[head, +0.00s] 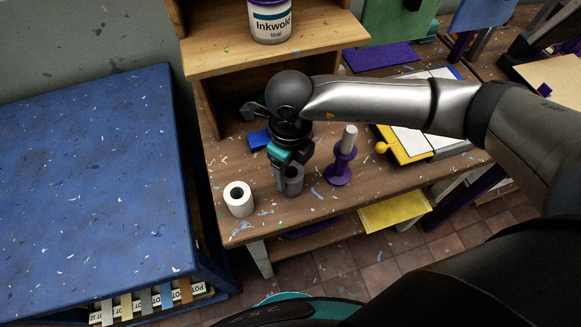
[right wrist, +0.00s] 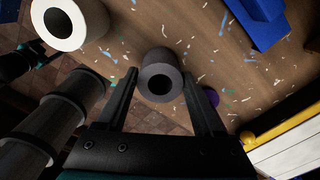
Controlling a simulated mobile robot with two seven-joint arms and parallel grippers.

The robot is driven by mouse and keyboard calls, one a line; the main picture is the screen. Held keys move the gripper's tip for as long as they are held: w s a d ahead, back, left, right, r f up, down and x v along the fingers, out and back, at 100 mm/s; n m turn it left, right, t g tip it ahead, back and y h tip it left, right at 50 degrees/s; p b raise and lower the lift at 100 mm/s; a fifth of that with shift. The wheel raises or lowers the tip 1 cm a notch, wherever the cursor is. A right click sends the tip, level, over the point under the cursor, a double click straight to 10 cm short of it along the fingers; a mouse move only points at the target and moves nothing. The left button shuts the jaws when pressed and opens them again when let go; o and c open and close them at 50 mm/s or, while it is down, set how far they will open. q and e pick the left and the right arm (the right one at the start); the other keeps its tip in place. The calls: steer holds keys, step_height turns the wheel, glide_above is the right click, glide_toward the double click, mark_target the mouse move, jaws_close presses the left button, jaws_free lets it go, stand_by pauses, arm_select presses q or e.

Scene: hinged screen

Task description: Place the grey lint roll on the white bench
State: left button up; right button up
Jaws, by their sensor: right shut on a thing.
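The grey lint roll (head: 293,181) is a short dark grey tube with a hole through its middle. It is upright between the fingers of my right gripper (head: 284,172), which is shut on it. The right wrist view shows the roll (right wrist: 160,78) between the two black fingertips (right wrist: 158,82). It is over the wooden table near its front edge; I cannot tell whether it touches the top. No white bench can be made out. My left gripper is not seen in the head view.
A white roll (head: 239,199) stands left of the gripper on the wooden table (head: 245,229). A purple holder (head: 340,166) stands to the right, and a blue block (head: 259,139) lies behind. A blue-topped table (head: 90,190) is at left, its top free of large objects.

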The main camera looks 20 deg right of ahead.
steer(key=o, duration=1.6)
steer(key=shift+f, duration=0.1)
steer(key=shift+c, duration=0.2)
step_height(320, 180, up, 12)
steer(key=shift+r, duration=0.2)
